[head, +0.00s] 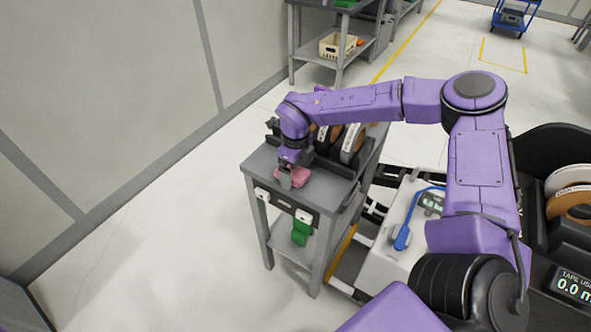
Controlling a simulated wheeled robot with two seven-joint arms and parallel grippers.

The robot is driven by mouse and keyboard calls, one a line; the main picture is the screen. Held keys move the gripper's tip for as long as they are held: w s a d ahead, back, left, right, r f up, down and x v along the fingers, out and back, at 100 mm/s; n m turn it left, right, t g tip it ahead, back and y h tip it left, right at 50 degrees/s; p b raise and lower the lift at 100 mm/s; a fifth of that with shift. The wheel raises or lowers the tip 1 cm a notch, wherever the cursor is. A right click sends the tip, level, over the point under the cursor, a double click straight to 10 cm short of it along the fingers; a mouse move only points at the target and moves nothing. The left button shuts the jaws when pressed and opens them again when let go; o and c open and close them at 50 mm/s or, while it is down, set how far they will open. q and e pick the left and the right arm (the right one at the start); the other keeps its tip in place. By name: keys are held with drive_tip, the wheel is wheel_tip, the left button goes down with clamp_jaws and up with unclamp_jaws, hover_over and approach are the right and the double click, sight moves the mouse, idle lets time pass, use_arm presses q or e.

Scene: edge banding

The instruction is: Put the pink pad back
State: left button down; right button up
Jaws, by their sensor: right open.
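The pink pad (295,177) lies on the top of the small grey cart (323,192), near its front left part. My right gripper (286,180) points down at the pad from above, with its fingers open. A finger covers part of the pad, and I cannot tell whether it touches it. My left gripper is not in view.
Tape rolls (352,141) stand in a rack at the back of the cart top, close behind my right wrist. A green object (301,231) is on the cart's lower part. A white machine with a blue handle (402,238) stands to the right. The floor at left is clear.

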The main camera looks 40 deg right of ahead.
sight(296, 173)
wheel_tip(296, 173, up, 12)
drive_tip(key=b, duration=0.1)
